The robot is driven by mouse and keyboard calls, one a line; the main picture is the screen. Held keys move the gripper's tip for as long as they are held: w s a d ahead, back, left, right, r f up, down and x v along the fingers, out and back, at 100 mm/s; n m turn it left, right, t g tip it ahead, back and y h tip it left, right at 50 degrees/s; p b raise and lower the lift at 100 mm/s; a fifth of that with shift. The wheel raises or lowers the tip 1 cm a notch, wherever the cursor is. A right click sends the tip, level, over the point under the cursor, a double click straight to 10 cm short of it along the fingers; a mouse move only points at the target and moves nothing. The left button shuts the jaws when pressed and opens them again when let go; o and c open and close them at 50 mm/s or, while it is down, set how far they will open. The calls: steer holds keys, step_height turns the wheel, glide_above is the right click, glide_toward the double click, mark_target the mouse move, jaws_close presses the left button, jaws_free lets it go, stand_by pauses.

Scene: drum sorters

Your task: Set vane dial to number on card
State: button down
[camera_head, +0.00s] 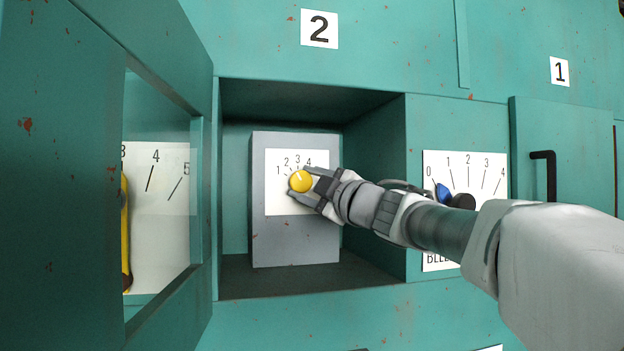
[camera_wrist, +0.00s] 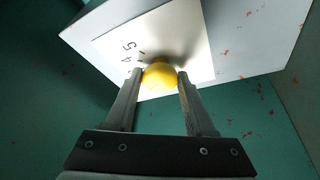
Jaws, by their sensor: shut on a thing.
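A round yellow dial (camera_head: 301,181) sits on a white scale plate (camera_head: 280,200) on a grey box (camera_head: 293,251) inside an open teal cubby. Marks 1, 2, 3 and 4 show above the dial. A small light line on the dial points up, roughly toward 3; the exact setting is hard to read. My gripper (camera_head: 302,183) is shut on the yellow dial, one finger on each side. The dial also shows in the wrist view (camera_wrist: 159,76) between the fingertips, near the numbers 4 and 5.
A card with "2" (camera_head: 319,29) is above the cubby; another with "1" (camera_head: 560,71) is at upper right. The open door (camera_head: 205,250) stands left, with a windowed gauge (camera_head: 165,185). A blue-pointer dial (camera_head: 443,194) sits right, partly behind my arm. A black handle (camera_head: 550,175) protrudes farther right.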

stand_by(0.3)
steer(key=shift+c, duration=1.4)
jaws_free()
steer(key=shift+d, duration=0.1)
steer(key=b+v, duration=0.3)
steer(key=v, duration=1.4)
steer(key=shift+s, duration=0.2)
steer(key=shift+d+f, duration=0.1)
